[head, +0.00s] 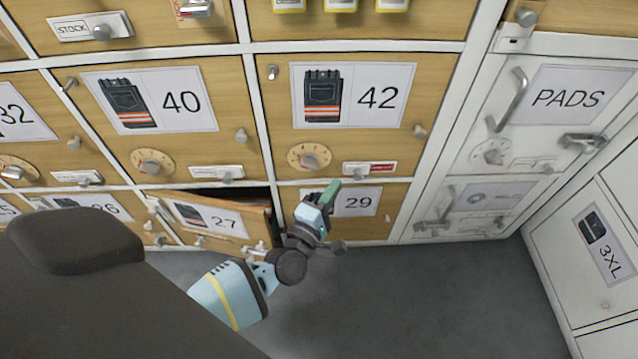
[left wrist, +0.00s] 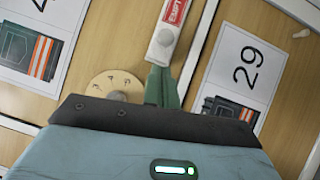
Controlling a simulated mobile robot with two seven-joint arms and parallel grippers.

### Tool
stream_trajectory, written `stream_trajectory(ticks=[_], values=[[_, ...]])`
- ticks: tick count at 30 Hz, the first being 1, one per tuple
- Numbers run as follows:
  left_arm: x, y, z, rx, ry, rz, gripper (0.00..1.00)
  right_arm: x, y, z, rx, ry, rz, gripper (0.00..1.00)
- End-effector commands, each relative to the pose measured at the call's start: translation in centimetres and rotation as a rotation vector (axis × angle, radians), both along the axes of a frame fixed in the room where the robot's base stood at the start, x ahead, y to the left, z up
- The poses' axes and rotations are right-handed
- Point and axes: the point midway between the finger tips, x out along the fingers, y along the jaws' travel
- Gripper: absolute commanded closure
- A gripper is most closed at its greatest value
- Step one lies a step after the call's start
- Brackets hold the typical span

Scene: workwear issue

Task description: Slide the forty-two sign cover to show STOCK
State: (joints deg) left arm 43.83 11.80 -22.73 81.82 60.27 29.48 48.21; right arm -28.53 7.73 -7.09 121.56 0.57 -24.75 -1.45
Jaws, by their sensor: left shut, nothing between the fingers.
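The forty-two door (head: 340,135) has a sign strip at its lower right. Its red part (head: 382,168), also in the left wrist view (left wrist: 175,10), shows letters reading "EMPT". The white cover with a round knob (left wrist: 162,40) sits at the strip's left end, covering that side; the knob also shows in the head view (head: 358,175). My left gripper (head: 331,189) is shut and empty, its green fingertips (left wrist: 160,82) at the cover's left end, close to the knob. I cannot tell whether they touch. My right gripper is not in view.
The round dial (head: 309,157) is left of the sign. The 27 door (head: 215,217) stands ajar below left, near my arm. The 29 door (head: 378,215) is just below. Another sign, reading STOCK (head: 72,29), is at upper left. Grey floor (head: 430,300) is clear.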

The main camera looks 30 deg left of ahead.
Motion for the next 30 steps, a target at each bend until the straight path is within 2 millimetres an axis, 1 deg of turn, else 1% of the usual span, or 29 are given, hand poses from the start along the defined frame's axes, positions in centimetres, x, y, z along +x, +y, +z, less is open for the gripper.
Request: stream_trajectory(ticks=[3,6,20,23,30], values=[[1.0,-1.0,0.2,-0.001,0.000,0.000,1.00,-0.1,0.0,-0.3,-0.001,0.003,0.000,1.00],[1.5,-1.5,0.3,-0.001,0.000,0.000,1.00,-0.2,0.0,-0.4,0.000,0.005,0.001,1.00],[1.8,-1.8,0.4,0.000,0.000,0.000,1.00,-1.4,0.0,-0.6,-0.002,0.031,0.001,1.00],[2.4,-2.7,0.3,-0.003,-0.001,0.001,1.00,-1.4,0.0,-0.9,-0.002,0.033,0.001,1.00],[4.7,-6.1,0.2,-0.004,0.000,0.001,1.00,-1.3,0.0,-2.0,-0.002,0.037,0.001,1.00]])
